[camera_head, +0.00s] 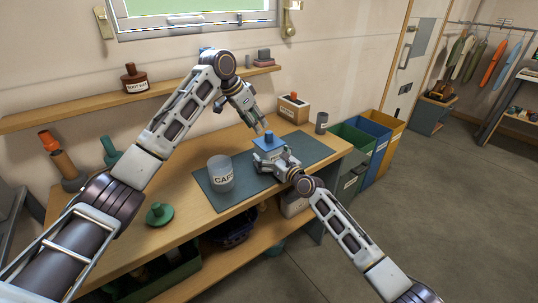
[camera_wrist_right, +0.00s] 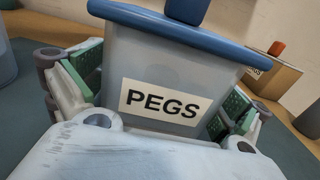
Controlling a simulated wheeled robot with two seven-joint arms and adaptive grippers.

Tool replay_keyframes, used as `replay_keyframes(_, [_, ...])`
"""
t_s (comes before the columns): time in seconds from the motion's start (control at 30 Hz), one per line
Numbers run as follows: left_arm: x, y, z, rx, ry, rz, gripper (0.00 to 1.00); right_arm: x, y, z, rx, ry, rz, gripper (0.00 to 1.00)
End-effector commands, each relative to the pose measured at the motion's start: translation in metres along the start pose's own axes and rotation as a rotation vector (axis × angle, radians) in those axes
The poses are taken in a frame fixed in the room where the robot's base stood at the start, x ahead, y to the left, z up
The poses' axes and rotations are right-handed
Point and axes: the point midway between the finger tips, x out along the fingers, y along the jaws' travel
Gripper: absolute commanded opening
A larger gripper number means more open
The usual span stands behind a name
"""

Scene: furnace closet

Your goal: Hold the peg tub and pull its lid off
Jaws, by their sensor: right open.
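The peg tub (camera_wrist_right: 165,70) is a pale grey box with a label reading PEGS. It stands on the dark mat in the head view, with its blue lid (camera_head: 267,142) on top and a blue knob on the lid. My right gripper (camera_wrist_right: 165,95) is open around the tub, one green-padded finger on each side; it also shows in the head view (camera_head: 275,161). I cannot tell whether the pads touch the walls. My left gripper (camera_head: 262,128) is above and just behind the lid, pointing down; its finger gap is too small to judge.
A clear tub labelled CAPS (camera_head: 221,174) stands left of the peg tub on the mat (camera_head: 237,195). A green lid-like piece (camera_head: 159,214) lies on the bench at front left. A wooden box (camera_head: 293,108) and a grey cup (camera_head: 321,122) stand behind right. Coloured bins (camera_head: 352,170) adjoin the bench.

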Motion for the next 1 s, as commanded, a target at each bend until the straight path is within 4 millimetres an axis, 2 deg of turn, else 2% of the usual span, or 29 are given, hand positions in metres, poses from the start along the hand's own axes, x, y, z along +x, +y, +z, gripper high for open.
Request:
replay_keyframes(0.1, [0.0000, 0.0000, 0.0000, 0.000, 0.000, 0.000, 0.36, 0.0000, 0.0001, 0.0002, 0.000, 0.000, 0.000, 1.00])
replay_keyframes(0.53, [0.0000, 0.0000, 0.0000, 0.000, 0.000, 0.000, 0.36, -0.0001, 0.0001, 0.0002, 0.000, 0.000, 0.000, 0.45])
replay_keyframes(0.57, [0.0000, 0.0000, 0.0000, 0.000, 0.000, 0.000, 0.36, -0.0001, 0.0001, 0.0002, 0.000, 0.000, 0.000, 0.76])
replay_keyframes(0.77, [0.0000, 0.0000, 0.0000, 0.000, 0.000, 0.000, 0.36, -0.0001, 0.0001, 0.0001, 0.000, 0.000, 0.000, 0.50])
replay_keyframes(1.0, [0.0000, 0.0000, 0.0000, 0.000, 0.000, 0.000, 0.36, -0.0001, 0.0001, 0.0001, 0.000, 0.000, 0.000, 0.50])
